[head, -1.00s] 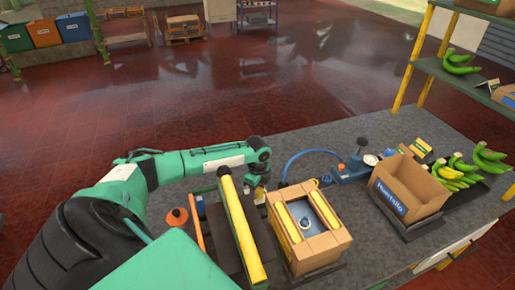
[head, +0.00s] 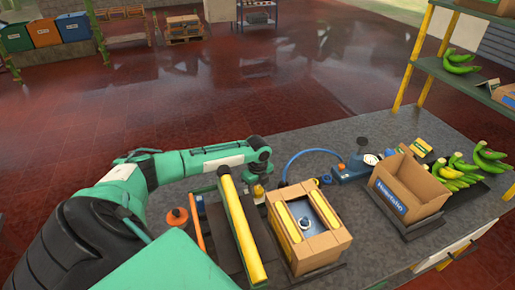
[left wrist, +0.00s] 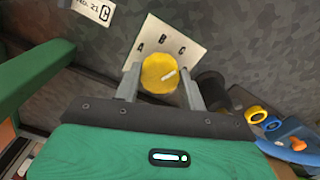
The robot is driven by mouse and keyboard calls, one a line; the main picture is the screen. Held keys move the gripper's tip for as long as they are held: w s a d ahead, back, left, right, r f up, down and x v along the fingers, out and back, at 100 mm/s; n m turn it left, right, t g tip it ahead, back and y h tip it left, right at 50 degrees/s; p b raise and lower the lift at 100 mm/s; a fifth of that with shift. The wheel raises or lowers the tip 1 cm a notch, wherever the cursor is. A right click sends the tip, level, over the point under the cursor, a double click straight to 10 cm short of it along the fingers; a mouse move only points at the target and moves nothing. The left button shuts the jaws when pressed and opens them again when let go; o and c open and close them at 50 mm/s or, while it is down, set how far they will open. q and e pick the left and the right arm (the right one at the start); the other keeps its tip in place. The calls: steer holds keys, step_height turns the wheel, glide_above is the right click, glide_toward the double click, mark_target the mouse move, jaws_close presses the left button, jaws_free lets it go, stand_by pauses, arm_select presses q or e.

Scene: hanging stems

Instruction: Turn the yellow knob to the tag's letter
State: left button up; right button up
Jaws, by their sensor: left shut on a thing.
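The yellow knob (left wrist: 158,72) sits in front of a pale plate (left wrist: 163,42) lettered A, B and C. Its white mark points right and slightly up, toward the C side of the plate. A white tag (left wrist: 92,9) at the top left of the left wrist view reads "No. 21" and a large C. My left gripper (left wrist: 160,80) is shut on the knob, one finger on each side. In the head view my left gripper (head: 257,184) is at the bench, partly hidden behind a yellow-topped bar. My right gripper is not in view.
On the bench (head: 345,235), a cardboard box with yellow strips (head: 321,248) stands right of my left gripper. A blue hose (head: 300,157) curves behind it. An open carton (head: 390,200) and bananas (head: 458,173) are farther right. An orange-topped object (head: 177,216) stands left.

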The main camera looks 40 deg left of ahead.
mark_target(258, 190)
arm_select(q)
steer(key=o, duration=1)
step_height(258, 190, up, 14)
steer(key=b, duration=0.4)
steer(key=shift+d+f, duration=0.1)
